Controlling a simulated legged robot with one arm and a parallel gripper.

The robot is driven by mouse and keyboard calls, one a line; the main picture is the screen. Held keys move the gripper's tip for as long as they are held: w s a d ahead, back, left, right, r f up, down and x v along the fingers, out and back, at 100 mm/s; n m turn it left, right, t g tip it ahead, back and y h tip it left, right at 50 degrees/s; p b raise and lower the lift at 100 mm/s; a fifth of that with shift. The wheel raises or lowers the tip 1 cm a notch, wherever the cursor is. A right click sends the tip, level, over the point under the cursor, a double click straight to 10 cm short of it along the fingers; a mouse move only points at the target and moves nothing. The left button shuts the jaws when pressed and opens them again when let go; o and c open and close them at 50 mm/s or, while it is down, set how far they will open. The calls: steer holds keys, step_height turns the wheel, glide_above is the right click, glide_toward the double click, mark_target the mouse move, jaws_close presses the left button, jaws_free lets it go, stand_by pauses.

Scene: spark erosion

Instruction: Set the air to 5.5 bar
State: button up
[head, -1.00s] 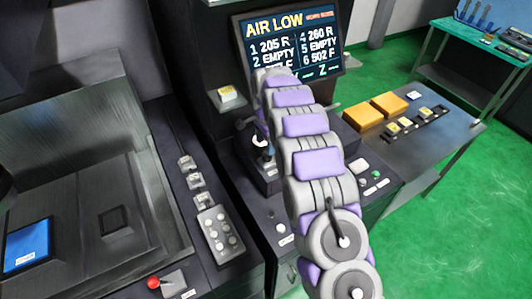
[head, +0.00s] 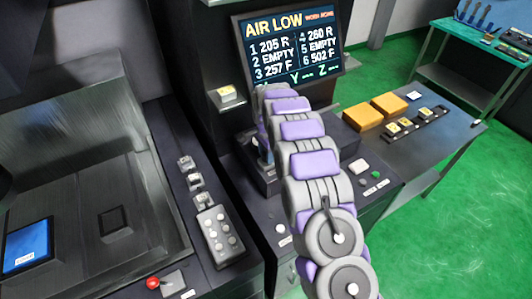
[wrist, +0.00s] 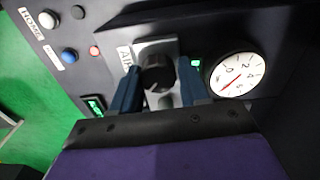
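The dark round air knob (wrist: 158,72) sits on a light plate labelled AIR in the wrist view. My gripper (wrist: 159,78) has one blue finger on each side of the knob, with narrow gaps showing; contact is hard to judge. A white round gauge (wrist: 231,81) is right of the knob, its red needle slanting to the lower left; I cannot read its exact value. In the head view the screen (head: 291,45) reads AIR LOW. There my arm hides the knob and gauge, and my gripper is hardly visible.
A small green light (wrist: 196,63) is between knob and gauge. White, blue and red buttons (wrist: 70,56) are on the panel's left. A side table (head: 440,135) with orange blocks (head: 389,105) stands right of the machine.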

steer(key=shift+d, duration=0.15)
steer(key=c, duration=0.6)
steer(key=shift+r+n, duration=0.1)
steer(key=shift+n, duration=0.2)
steer(key=n, duration=0.3)
steer(key=shift+w+n, duration=0.15)
steer(key=shift+n, duration=0.15)
steer(key=n+p, duration=0.1)
steer(key=n, duration=0.3)
steer(key=shift+r+n, duration=0.1)
steer(key=shift+n, duration=0.2)
steer(key=n, duration=0.4)
steer(key=shift+a+n+p, duration=0.2)
steer(key=shift+n+p, duration=0.2)
steer(key=shift+n, duration=1.6)
